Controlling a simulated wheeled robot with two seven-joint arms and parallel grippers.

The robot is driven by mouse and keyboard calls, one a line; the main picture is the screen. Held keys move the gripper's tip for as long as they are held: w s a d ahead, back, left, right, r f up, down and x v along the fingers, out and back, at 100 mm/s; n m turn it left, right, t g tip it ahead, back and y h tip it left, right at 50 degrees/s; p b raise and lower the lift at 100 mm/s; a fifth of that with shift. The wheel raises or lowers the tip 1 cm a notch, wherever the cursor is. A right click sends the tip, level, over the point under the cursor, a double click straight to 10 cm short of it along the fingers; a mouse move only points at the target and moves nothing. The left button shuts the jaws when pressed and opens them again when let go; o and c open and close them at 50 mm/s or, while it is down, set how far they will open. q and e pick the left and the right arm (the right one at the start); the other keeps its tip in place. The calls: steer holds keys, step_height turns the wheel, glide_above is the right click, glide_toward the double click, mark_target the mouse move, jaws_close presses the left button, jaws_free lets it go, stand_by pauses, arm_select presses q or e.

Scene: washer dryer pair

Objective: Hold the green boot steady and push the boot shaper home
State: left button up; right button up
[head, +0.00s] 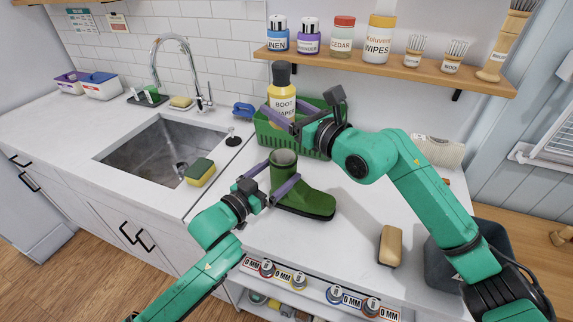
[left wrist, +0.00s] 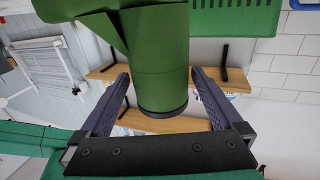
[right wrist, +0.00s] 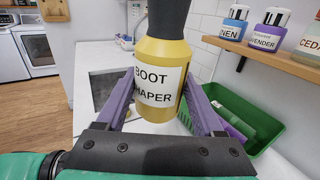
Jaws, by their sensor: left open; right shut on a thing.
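The green boot (head: 310,203) stands upright on the white counter, its toe toward the lower right. My left gripper (head: 283,172) is open, with its fingers on either side of the boot's shaft. In the left wrist view the boot shaft (left wrist: 160,62) lies between the spread fingers, with narrow gaps beside it. My right gripper (head: 280,104) is shut on the boot shaper (head: 284,92), a yellow labelled piece with a dark top. It is held upright above the boot, apart from its opening. The right wrist view shows the boot shaper (right wrist: 160,75) between both fingers.
A green basket (head: 265,130) stands behind the boot. A sink (head: 160,150) with a sponge (head: 200,172) is on the left. A tan brush or block (head: 390,246) lies at front right. A shelf (head: 400,72) with bottles and brushes hangs above.

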arm_select(q)
steer(key=x, duration=0.5)
steer(key=shift+w+d, duration=0.15)
steer(key=shift+w, duration=0.15)
steer(key=shift+c, duration=0.3)
steer(key=c, duration=1.5)
steer(key=shift+o, duration=0.2)
arm_select(e)
steer(key=shift+a+f+n+g+y, duration=0.1)
steer(key=shift+f+n+g+y, duration=0.2)
steer(key=shift+f+g, duration=0.4)
steer(key=shift+f+n+y, duration=0.3)
steer(key=shift+f, duration=0.15)
steer(key=shift+d+f+n+g+y, duration=0.2)
steer(key=shift+f+n+g+y, duration=0.15)
steer(key=shift+n+g+y, duration=0.2)
